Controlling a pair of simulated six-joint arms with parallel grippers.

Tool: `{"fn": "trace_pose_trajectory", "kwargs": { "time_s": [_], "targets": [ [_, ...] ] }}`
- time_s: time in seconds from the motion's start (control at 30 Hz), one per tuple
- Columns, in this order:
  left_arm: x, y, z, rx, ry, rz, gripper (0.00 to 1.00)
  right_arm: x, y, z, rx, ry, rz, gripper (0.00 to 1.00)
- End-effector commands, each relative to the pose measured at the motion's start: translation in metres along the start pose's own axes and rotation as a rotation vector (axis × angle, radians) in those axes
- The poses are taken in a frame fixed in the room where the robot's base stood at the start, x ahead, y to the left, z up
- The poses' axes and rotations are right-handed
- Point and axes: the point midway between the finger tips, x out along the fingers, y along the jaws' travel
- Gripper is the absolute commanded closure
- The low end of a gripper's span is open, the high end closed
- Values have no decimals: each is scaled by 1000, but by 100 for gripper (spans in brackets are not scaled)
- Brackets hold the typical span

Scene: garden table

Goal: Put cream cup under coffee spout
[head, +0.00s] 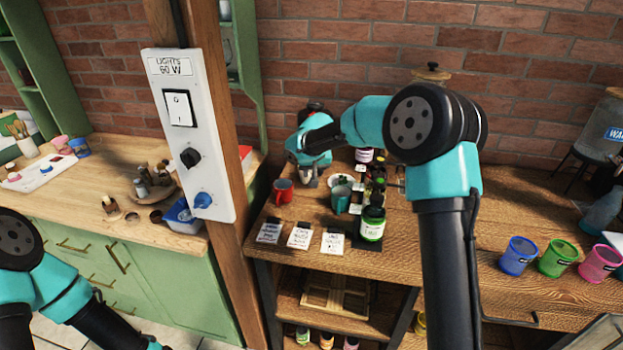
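I cannot make out a cream cup for certain. No coffee spout can be made out either; my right arm covers part of the back of the wooden table. My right gripper (310,179) points down over the back left of that table, behind a red mug (283,191) and apart from it. Its fingers are small and dark here, so their opening and any held thing cannot be told. A teal mug (341,199) stands to the right of the red mug. My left arm is at the lower left, and its gripper is out of frame.
Several bottles, including a green-labelled one (373,223), stand near the mugs. Three label cards lie along the front edge. Blue (517,256), green (556,258) and pink (598,264) cups stand at the right. A wooden post with a switch panel (188,135) rises left of the table.

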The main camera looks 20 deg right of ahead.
Motion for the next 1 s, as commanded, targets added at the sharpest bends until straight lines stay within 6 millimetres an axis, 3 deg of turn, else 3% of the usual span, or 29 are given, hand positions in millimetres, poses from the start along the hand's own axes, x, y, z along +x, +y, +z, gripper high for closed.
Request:
{"fn": "trace_pose_trajectory", "kwargs": {
  "time_s": [0.1, 0.3, 0.87, 1.0],
  "targets": [
    [0, 0, 0, 0, 0, 0, 57, -21, 0, 0, 1, 1, 0, 63],
    [0, 0, 0, 0, 0, 0, 57, -40, 0, 0, 0, -2, 0, 63],
    [0, 0, 0, 0, 0, 0, 57, -43, 0, 0, 0, -2, -1, 63],
    [0, 0, 0, 0, 0, 0, 57, -50, -8, 4, -28, -3, -16, 63]
  ]
}}
